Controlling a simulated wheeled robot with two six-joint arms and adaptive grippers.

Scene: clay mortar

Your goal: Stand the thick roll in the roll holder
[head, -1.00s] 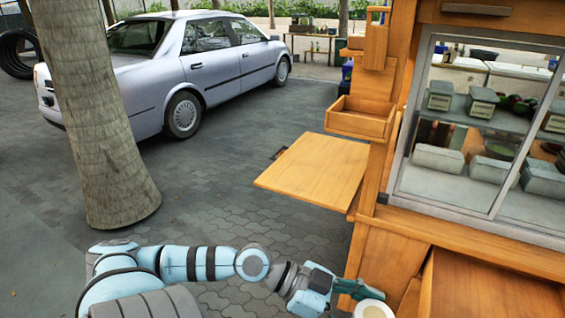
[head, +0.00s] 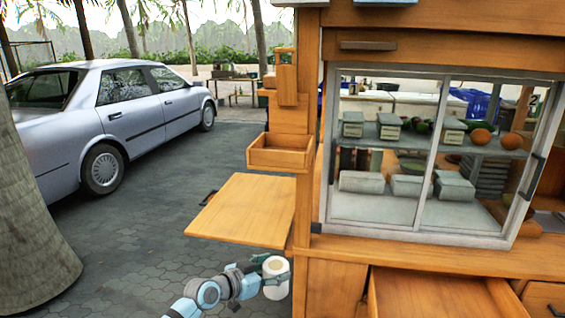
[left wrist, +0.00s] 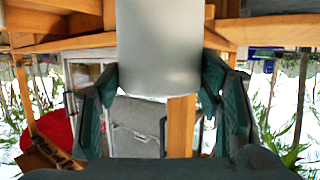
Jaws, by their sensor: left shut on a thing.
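The thick roll (head: 275,279) is a white, upright cylinder with a hole in its top. My left gripper (head: 262,279) is shut on it and holds it in the air, below the fold-out wooden shelf and beside the cart's left side. In the left wrist view the roll (left wrist: 160,45) is a smooth pale cylinder between the two dark fingers (left wrist: 160,82). I cannot tell for sure which part is the roll holder. An open wooden box (head: 281,158) is fixed to the cart's side above the shelf, and its floor is mostly hidden. My right gripper is out of view.
The wooden shelf (head: 240,211) juts left from the cart, just above the roll. A glazed cabinet (head: 420,150) stands to the right, over an open drawer (head: 430,295). A tree trunk (head: 30,230) and a car (head: 115,120) are at left. The paving between is clear.

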